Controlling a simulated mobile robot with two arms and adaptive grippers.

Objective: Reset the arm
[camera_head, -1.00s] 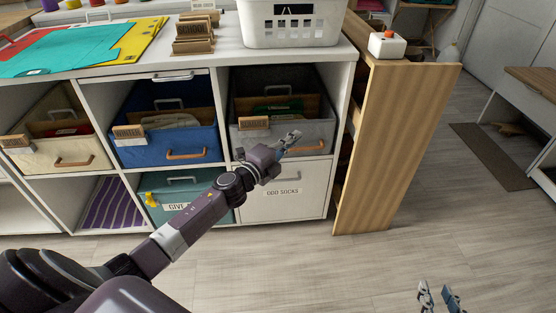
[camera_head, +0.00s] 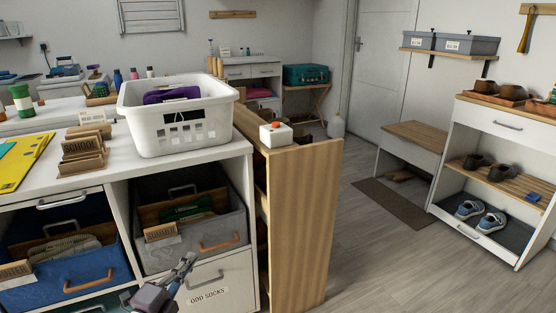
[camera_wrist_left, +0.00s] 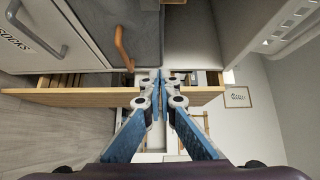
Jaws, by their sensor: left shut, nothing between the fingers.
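My left gripper (camera_head: 182,268) is at the bottom of the head view, in front of the grey fabric bin (camera_head: 205,243) and above the drawer labelled "ODD SOCKS" (camera_head: 207,293). Its blue fingers are shut and hold nothing. In the left wrist view the gripper (camera_wrist_left: 161,78) points toward the wooden side unit (camera_wrist_left: 85,97), with the drawer handle and the bin's wooden handle at upper left. Most of the left arm is below the head view. My right gripper is not in view.
A white basket (camera_head: 178,125) with purple cloth stands on the cubby top. The wooden unit (camera_head: 305,225) closes off the cubby's right side. Open floor (camera_head: 385,265) lies between it and the shoe rack (camera_head: 500,185). A blue bin (camera_head: 65,280) is at lower left.

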